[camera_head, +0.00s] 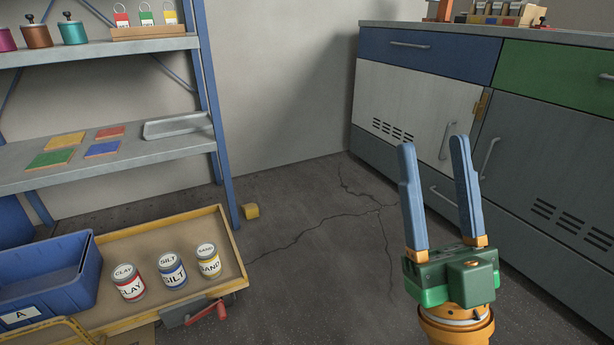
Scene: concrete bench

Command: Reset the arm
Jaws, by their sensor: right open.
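My right gripper (431,141) is open, with its two blue fingers pointing up and apart. Nothing is between the fingers. Its green body and orange wrist come in from the bottom right. It is raised in front of the cabinets, apart from any object. My left gripper is not in the head view.
A wooden cart (219,231) at lower left carries a blue bin (80,295) and cans labelled clay (129,284), silt (172,271) and sand (209,262). A blue-post shelf (212,100) stands behind. Cabinets (405,95) line the right.

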